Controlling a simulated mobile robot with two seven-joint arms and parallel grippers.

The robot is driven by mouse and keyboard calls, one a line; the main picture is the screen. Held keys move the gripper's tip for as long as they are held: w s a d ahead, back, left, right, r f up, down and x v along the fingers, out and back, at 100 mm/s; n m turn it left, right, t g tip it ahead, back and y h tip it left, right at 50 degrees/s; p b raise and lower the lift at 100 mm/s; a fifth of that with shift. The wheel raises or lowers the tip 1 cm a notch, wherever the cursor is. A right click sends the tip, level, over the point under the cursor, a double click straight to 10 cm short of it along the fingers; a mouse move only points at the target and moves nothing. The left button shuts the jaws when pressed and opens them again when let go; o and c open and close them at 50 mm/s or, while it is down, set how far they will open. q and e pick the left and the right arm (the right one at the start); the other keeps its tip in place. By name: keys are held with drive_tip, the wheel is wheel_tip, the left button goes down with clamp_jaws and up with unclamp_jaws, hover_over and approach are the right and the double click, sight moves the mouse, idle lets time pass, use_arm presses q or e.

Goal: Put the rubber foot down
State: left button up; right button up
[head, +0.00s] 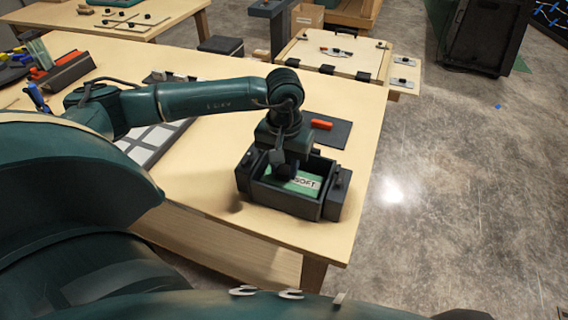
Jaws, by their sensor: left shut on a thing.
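My left gripper (283,160) points down into an open black box (262,191) near the right end of the workbench. It is shut on a small dark thing, likely the rubber foot (284,171), which is mostly hidden by the fingers. A green floor or card (297,185) with the letters "SOFT" partly visible lies inside the box, below the fingers. I cannot tell whether the dark thing touches the green surface. My right gripper is not in view.
A dark mat (334,134) with an orange-red piece (321,124) lies behind the box. A tray with pale squares (152,143) is left of it. The workbench (220,215) is bare in front, and its right edge is close to the box.

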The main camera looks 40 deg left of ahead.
sight(284, 169)
use_arm(q)
drive_tip(key=o, duration=0.9)
drive_tip(key=shift+o, duration=0.2)
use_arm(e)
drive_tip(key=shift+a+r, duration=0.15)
use_arm(q)
drive_tip(key=shift+r+p, duration=0.15)
drive_tip(key=shift+p, duration=0.15)
drive_tip(key=shift+r, duration=0.3)
wheel_tip(284, 169, up, 11)
drive_tip(key=b, duration=0.2)
drive_tip(key=shift+r, duration=0.2)
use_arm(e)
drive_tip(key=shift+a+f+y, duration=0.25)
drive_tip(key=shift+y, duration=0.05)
use_arm(q)
drive_tip(key=shift+s+f, duration=0.1)
